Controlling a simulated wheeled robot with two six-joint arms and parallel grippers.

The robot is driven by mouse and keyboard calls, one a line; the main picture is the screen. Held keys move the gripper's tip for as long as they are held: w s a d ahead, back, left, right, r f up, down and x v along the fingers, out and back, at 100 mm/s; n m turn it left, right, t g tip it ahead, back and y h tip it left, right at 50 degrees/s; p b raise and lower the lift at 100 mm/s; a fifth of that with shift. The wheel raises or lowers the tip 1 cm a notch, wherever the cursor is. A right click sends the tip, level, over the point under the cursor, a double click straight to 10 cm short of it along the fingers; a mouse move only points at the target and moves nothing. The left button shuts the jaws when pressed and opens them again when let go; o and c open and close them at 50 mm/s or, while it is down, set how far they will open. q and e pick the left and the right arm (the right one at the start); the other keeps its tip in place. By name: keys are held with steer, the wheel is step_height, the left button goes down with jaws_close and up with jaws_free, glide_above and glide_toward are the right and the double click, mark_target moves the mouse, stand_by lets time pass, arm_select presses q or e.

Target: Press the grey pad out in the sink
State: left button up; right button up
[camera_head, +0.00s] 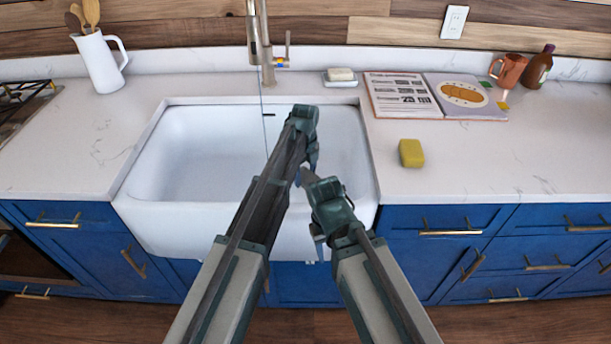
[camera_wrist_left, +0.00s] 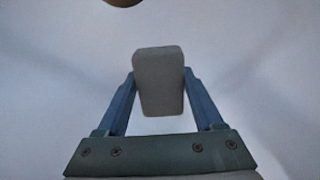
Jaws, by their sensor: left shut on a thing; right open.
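The grey pad (camera_wrist_left: 160,85) is between the two fingers of my left gripper (camera_wrist_left: 160,92) in the left wrist view, held above a plain white surface. The fingers touch its sides. In the head view my left gripper (camera_head: 310,165) is over the right part of the white sink (camera_head: 190,150), and the pad is hidden behind the arm there. My right gripper (camera_head: 306,178) is lower, over the sink's front, close to the left one. Its fingers are small and partly hidden.
A tap (camera_head: 262,45) stands behind the sink. A yellow sponge (camera_head: 411,153), an open book (camera_head: 435,96), a soap dish (camera_head: 341,79), a copper mug (camera_head: 509,70) and a brown bottle (camera_head: 537,68) are on the right. A white jug (camera_head: 99,62) stands on the left. Counter is clear around the sponge.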

arm_select(q)
steer(key=shift+f, duration=0.1)
step_height(320, 180, down, 9)
steer(key=b, duration=0.8)
steer(key=shift+r+b, duration=0.2)
steer(key=shift+b, duration=0.2)
steer(key=shift+s+f+b, duration=0.1)
steer(key=shift+f+b, duration=0.5)
stand_by(2.9)
steer(key=shift+r, duration=0.15)
step_height(320, 180, up, 10)
steer(key=p, duration=1)
steer(key=shift+f, duration=0.25)
step_height(320, 180, down, 9)
steer(key=b, duration=0.8)
steer(key=shift+r+b, duration=0.2)
steer(key=shift+b, duration=0.2)
